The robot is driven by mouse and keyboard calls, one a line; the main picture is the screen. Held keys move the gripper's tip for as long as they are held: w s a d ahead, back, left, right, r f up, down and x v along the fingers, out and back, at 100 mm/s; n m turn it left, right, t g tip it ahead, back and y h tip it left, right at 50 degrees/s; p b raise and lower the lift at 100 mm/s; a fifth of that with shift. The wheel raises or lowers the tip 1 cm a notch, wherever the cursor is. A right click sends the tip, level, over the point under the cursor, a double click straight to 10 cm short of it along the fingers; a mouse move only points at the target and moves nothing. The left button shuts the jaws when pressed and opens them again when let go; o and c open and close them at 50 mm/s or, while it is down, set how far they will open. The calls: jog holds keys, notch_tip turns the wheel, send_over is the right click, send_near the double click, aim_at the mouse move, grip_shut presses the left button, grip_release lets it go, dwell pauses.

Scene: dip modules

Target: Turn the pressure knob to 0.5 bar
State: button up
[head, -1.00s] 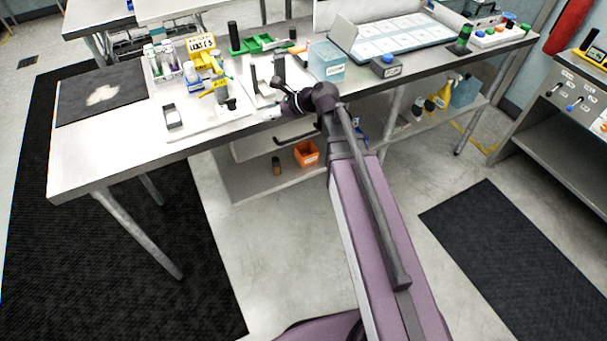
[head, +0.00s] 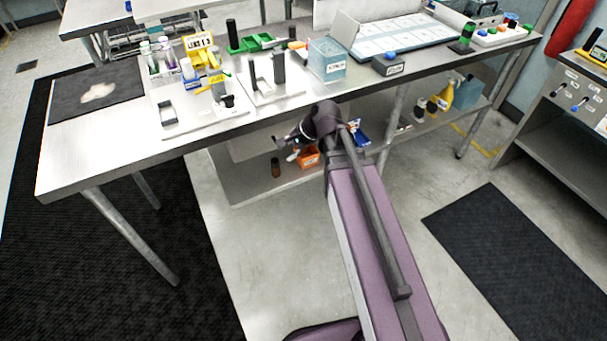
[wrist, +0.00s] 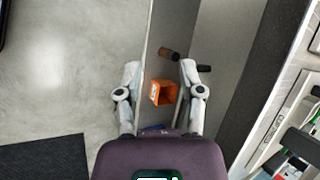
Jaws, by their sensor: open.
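No knob can be clearly made out as the pressure knob, and no 0.5 bar scale is readable. A grey panel (head: 573,92) with small labels and small dark and blue controls stands at the right edge of the head view. My gripper (head: 287,139) is in front of the workbench, below its top edge and far left of that panel. In the wrist view my gripper (wrist: 160,68) points downward with its two fingers apart and nothing held. An orange bin (wrist: 163,93) shows between the fingers, farther down on the lower shelf.
The workbench (head: 95,160) carries a tube rack, a yellow device (head: 199,48), white fixtures, a clear blue box (head: 327,62) and a small grey box with a blue button (head: 389,64). Its lower shelf (head: 245,190) holds bins and bottles. The floor between bench and right mat (head: 510,250) is clear.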

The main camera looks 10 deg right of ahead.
jog(key=s+d+f+n+g+h+b, duration=0.1)
jog(key=s+d+f+n+h+b, duration=0.1)
jog(key=s+d+f+n+h, duration=0.1)
jog(key=shift+s+d+f+n+g+b, duration=0.35)
jog(key=shift+s+f+n, duration=0.4)
jog(key=shift+f+n, duration=0.45)
jog(key=o, duration=0.6)
jog(key=shift+r, duration=0.15)
jog(key=n+t+h+p, duration=0.2)
jog(key=n+t+p, duration=0.55)
jog(key=p, duration=1.25)
send_near(228, 97)
jog(key=v, duration=0.3)
jog(key=shift+s+a+r+m, duration=0.1)
jog(key=shift+s+m, duration=0.05)
jog(key=shift+m, duration=0.2)
jog(key=b+x, duration=1)
jog(key=x, duration=0.4)
jog(key=shift+r, duration=0.1)
